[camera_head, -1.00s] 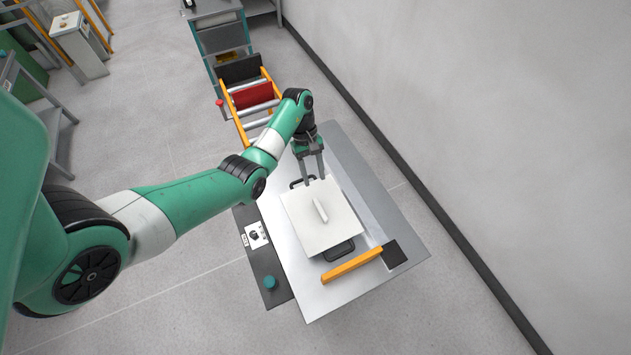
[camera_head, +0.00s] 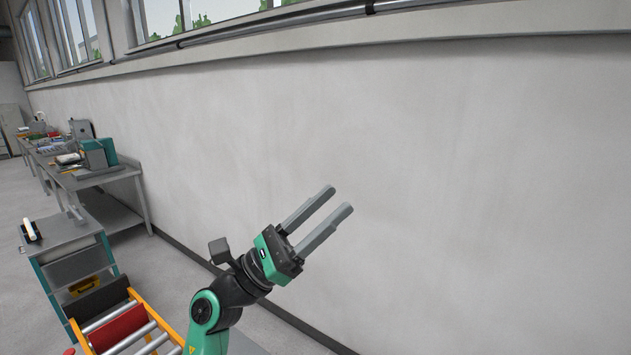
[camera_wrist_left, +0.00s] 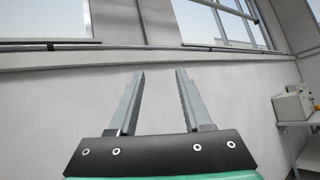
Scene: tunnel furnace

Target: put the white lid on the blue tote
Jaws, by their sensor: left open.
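My left gripper (camera_head: 338,207) is raised in front of the bare wall in the head view, its two grey fingers apart and pointing up and to the right. In the left wrist view the same gripper (camera_wrist_left: 160,75) shows both fingers parallel with an empty gap between them. The white lid and the blue tote are in neither view now. My right gripper is not in view.
An orange-framed roller conveyor (camera_head: 120,325) with a red roller stands at the lower left. Behind it are a grey cabinet (camera_head: 70,255) and a long workbench (camera_head: 90,175) with items along the wall. The wall (camera_head: 450,150) fills the right side.

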